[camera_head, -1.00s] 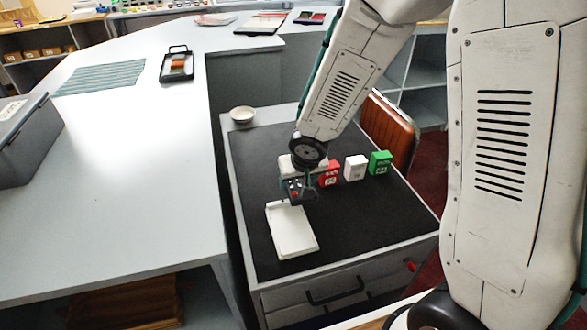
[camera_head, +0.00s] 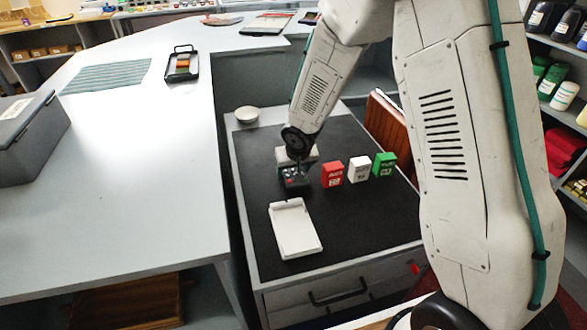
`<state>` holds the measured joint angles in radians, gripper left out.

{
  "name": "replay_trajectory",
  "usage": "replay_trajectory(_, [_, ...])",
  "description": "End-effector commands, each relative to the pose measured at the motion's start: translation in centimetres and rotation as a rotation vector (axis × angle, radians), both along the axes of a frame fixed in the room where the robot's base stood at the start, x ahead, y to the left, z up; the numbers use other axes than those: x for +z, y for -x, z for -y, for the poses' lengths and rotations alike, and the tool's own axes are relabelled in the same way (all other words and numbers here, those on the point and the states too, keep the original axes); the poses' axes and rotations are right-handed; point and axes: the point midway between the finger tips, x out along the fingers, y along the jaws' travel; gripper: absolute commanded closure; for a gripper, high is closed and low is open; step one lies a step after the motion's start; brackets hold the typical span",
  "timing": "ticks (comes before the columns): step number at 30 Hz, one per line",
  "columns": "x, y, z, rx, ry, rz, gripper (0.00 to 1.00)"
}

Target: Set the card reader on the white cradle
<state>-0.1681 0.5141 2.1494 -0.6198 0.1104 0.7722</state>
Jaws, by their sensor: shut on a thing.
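The card reader (camera_head: 291,180) is a small dark block with a few coloured keys, over the black mat beyond the white cradle. My gripper (camera_head: 299,167) points down at it and is shut on it; the wrist hides part of the grip. The white cradle (camera_head: 296,232) is a flat, shallow tray with a raised far edge, lying on the mat nearer to me. It is empty, and a strip of black mat shows between it and the reader. I cannot tell whether the reader touches the mat.
Red (camera_head: 332,174), white (camera_head: 358,169) and green (camera_head: 385,165) boxes stand in a row right of the reader. A small bowl (camera_head: 246,114) sits at the mat's far left corner. A long grey counter (camera_head: 150,170) runs along the left. The mat (camera_head: 365,225) is bare right of the cradle.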

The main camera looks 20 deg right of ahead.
Motion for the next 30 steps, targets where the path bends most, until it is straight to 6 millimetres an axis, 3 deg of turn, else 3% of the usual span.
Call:
replay_trajectory(7, [-0.3, 0.0, 0.0, 0.0, 0.0, 0.0, 0.69])
replay_trajectory(8, [-0.3, 0.0, 0.0, 0.0, 0.001, 0.0, 0.25])
replay_trajectory(9, [-0.2, 0.0, 0.0, 0.0, 0.001, 0.0, 0.14])
replay_trajectory(10, [-0.2, 0.0, 0.0, 0.0, 0.001, 0.0, 0.11])
replay_trajectory(22, [0.2, 0.0, 0.0, -0.001, 0.0, 0.001, 0.11])
replay_trajectory(30, [5.0, 1.9, 0.0, -0.002, -0.001, 0.005, 0.11])
